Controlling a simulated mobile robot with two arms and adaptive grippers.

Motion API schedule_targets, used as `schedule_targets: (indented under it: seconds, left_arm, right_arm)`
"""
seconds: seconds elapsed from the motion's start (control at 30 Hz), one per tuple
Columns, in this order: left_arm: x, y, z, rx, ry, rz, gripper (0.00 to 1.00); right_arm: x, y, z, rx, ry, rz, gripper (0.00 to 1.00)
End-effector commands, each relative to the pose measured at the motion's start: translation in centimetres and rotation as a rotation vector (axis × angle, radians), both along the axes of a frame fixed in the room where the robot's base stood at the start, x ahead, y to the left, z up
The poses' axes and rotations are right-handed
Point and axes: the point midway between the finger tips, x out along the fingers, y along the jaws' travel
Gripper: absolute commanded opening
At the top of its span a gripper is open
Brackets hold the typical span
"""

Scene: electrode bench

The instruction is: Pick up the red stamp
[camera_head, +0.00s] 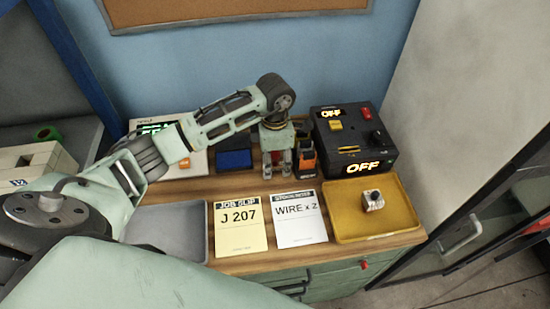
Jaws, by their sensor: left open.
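My left arm reaches in from the left across the bench. Its gripper (278,167) points down at the back of the bench, open. A small red patch (277,157) shows between its fingers; it appears to be the red stamp, mostly hidden by the gripper. I cannot tell whether the fingers touch it. An orange and black object (305,157) stands just right of the gripper. My right gripper is not in view.
A blue-topped black box (235,159) stands left of the gripper. A black box with OFF displays (345,135) stands at the back right. In front lie a grey tray (165,225), a yellow slip (240,228), a white slip (299,220) and a yellow tray (345,225) holding a metal part (373,200).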

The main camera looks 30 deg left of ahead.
Motion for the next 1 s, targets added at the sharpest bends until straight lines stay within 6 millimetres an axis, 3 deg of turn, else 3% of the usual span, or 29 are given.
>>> schedule_targets:
  seconds: [0.2,0.7,1.0]
  left_arm:
    - [0.02,0.00,-0.10,0.001,-0.001,0.000,0.44]
    - [0.02,0.00,-0.06,0.001,-0.001,0.000,0.00]
    - [0.07,0.00,0.10,0.000,-0.001,0.000,0.00]
  right_arm:
    - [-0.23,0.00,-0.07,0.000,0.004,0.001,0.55]
    - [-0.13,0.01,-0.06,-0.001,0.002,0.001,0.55]
    - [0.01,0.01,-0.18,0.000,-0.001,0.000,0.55]
